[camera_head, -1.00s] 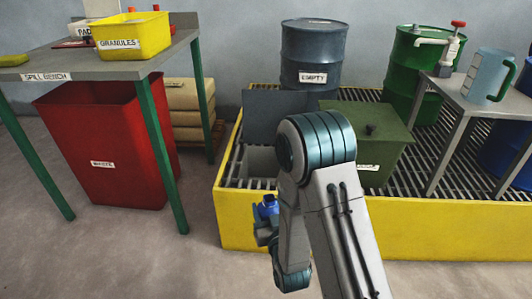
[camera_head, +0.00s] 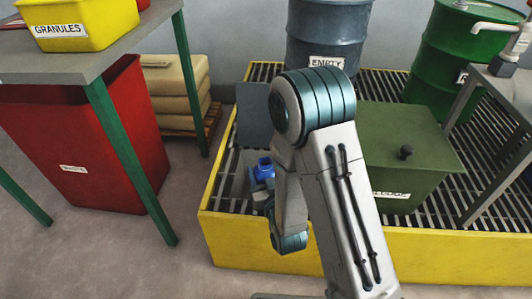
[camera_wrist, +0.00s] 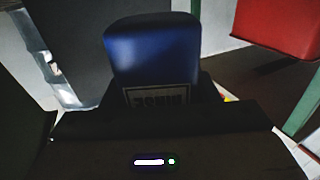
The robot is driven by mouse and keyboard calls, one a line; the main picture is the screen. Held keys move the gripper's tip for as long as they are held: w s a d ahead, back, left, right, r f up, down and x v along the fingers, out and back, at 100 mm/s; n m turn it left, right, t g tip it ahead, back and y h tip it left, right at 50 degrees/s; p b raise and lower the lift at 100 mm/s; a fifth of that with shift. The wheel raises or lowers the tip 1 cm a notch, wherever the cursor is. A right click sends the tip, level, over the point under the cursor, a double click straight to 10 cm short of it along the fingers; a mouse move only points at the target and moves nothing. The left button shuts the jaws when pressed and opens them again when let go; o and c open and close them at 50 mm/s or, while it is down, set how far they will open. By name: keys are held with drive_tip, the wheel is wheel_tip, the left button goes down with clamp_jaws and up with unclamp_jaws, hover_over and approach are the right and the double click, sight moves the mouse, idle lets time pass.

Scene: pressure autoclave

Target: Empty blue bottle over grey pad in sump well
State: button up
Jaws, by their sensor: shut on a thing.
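The blue bottle (camera_head: 264,166) shows in the head view just left of my arm, in front of the opening of the sump well (camera_head: 238,178) in the picture. My gripper (camera_head: 262,184) is shut on it, partly hidden by my wrist. In the wrist view the bottle (camera_wrist: 153,50) rises beyond the dark gripper body, with a label low on it that reads upside down. Its exact tilt and its height above the well are hard to tell. A dark grey lid panel (camera_head: 254,112) stands raised behind the well. I cannot make out the grey pad.
The yellow-walled spill pallet (camera_head: 230,235) has a metal grating. On it stand a grey drum (camera_head: 327,35) marked EMPTY, a green lidded box (camera_head: 410,150) and a green drum (camera_head: 455,60). A red waste bin (camera_head: 75,140) and bench leg (camera_head: 130,160) are left; floor between is clear.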

drive_tip(key=shift+w, duration=0.4)
drive_tip(key=shift+s+r+p, duration=0.15)
drive_tip(key=shift+p, duration=0.15)
drive_tip(key=shift+w+r+p, duration=0.1)
drive_tip(key=shift+w+p, duration=0.1)
drive_tip(key=shift+p, duration=0.25)
drive_tip(key=w+g+p, duration=0.1)
drive_tip(key=p, duration=0.1)
drive_tip(key=w+m+g+p, duration=0.1)
drive_tip(key=p, duration=0.1)
drive_tip(key=w+p, duration=0.1)
drive_tip(key=p, duration=0.1)
drive_tip(key=shift+w+d+r+g+h, duration=0.15)
drive_tip(key=shift+d+r+g+h, duration=0.1)
drive_tip(key=shift+d+g+h, duration=0.15)
drive_tip(key=shift+w+m+g+p, duration=0.5)
drive_tip(key=shift+g+p, duration=0.2)
drive_tip(key=shift+p, duration=0.6)
drive_tip(key=shift+s+a+f+m+g+p, duration=0.1)
drive_tip(key=shift+s+m+g+p, duration=0.25)
drive_tip(key=shift+g+p, duration=0.8)
drive_tip(key=shift+s+f+m+g+p, duration=0.1)
drive_tip(key=shift+s+m+g+p, duration=0.4)
drive_tip(key=shift+p, duration=1.15)
drive_tip(key=shift+f+g+p, duration=0.1)
drive_tip(key=shift+g+p, duration=0.65)
drive_tip(key=shift+p, duration=0.2)
